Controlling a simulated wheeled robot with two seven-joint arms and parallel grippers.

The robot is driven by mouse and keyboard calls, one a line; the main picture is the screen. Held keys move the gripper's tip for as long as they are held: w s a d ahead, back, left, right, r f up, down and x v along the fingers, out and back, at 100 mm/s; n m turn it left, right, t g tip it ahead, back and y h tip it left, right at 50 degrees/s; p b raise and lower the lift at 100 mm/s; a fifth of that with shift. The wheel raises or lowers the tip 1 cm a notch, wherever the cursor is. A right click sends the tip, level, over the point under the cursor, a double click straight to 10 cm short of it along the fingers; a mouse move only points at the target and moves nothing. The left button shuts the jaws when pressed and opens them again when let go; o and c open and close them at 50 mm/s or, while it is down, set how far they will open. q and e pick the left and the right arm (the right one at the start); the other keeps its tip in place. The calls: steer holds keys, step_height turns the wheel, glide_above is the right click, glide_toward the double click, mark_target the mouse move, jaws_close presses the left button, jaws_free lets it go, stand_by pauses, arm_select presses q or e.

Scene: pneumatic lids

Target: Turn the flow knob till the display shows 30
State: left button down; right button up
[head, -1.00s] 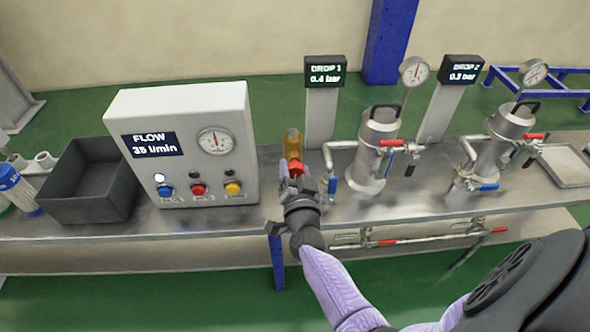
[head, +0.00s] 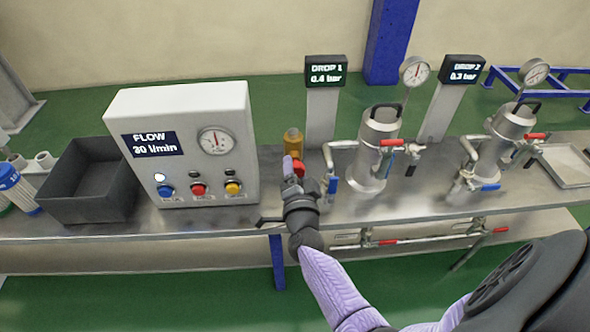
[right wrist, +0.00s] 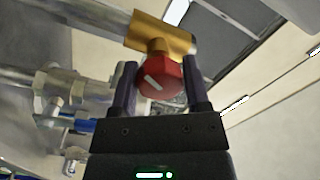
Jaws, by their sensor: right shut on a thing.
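The flow display (head: 152,144) on the white control box (head: 182,105) reads "FLOW 30 l/min" in the head view. The red flow knob (right wrist: 160,78), with a white mark on its face, sits under a brass fitting (right wrist: 163,36) in the right wrist view. My right gripper (head: 293,167) is shut on the red knob, one finger on each side of it. In the head view the gripper hides most of the knob, and the brass fitting shows just beyond it. My left gripper is out of view.
A dark grey bin (head: 90,187) stands left of the control box. Right of my gripper stand two metal filter vessels (head: 375,150) with gauges, valves and pipes. Displays on posts read DROP 1 (head: 326,71) and DROP 2 (head: 463,69).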

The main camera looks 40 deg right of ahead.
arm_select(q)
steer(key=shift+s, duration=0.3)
arm_select(e)
steer(key=shift+f, duration=0.1)
steer(key=o, duration=1.3)
steer(key=shift+c, duration=0.2)
steer(key=shift+s, duration=0.1)
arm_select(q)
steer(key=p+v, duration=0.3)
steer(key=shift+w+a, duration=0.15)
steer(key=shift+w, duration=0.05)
arm_select(e)
steer(key=v, duration=1)
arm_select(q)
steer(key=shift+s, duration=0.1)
